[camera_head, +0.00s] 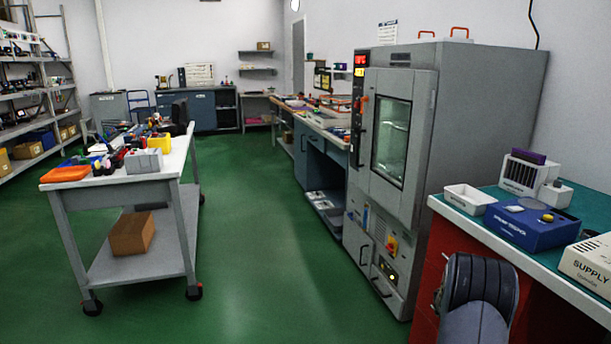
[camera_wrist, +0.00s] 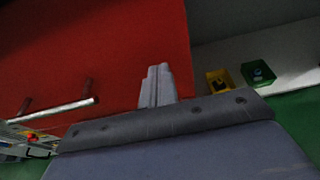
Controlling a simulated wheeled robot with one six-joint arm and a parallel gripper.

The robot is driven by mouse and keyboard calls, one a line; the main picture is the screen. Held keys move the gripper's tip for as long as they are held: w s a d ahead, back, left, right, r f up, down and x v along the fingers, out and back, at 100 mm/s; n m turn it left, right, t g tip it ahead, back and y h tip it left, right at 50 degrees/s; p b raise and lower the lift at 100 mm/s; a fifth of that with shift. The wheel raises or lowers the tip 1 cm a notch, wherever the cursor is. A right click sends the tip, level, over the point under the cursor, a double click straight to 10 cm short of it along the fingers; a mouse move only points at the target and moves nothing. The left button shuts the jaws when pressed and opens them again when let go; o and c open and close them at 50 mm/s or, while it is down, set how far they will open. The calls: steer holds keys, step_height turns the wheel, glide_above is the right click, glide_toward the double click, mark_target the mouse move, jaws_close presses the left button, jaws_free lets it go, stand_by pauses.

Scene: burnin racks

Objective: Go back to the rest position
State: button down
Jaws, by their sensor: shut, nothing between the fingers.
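My gripper (camera_wrist: 158,85) shows in the wrist view with its two grey fingers together and nothing between them. It points toward a red cabinet front (camera_wrist: 110,40) with a silver bar handle (camera_wrist: 55,113) at the left. In the head view, a dark part of my arm (camera_head: 480,285) shows at the lower right, in front of the red cabinet (camera_head: 425,312). The fingers themselves are not seen in the head view.
A teal-topped bench (camera_head: 590,205) at the right holds a blue box (camera_head: 530,226) and a white tray (camera_head: 468,197). A grey oven cabinet (camera_head: 455,130) stands beside it. A loaded cart (camera_head: 120,187) stands at the left. Green floor (camera_head: 260,270) between them is clear.

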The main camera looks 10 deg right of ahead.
steer(key=shift+d, duration=0.55)
steer(key=shift+a+r, duration=0.1)
steer(key=shift+r, duration=0.05)
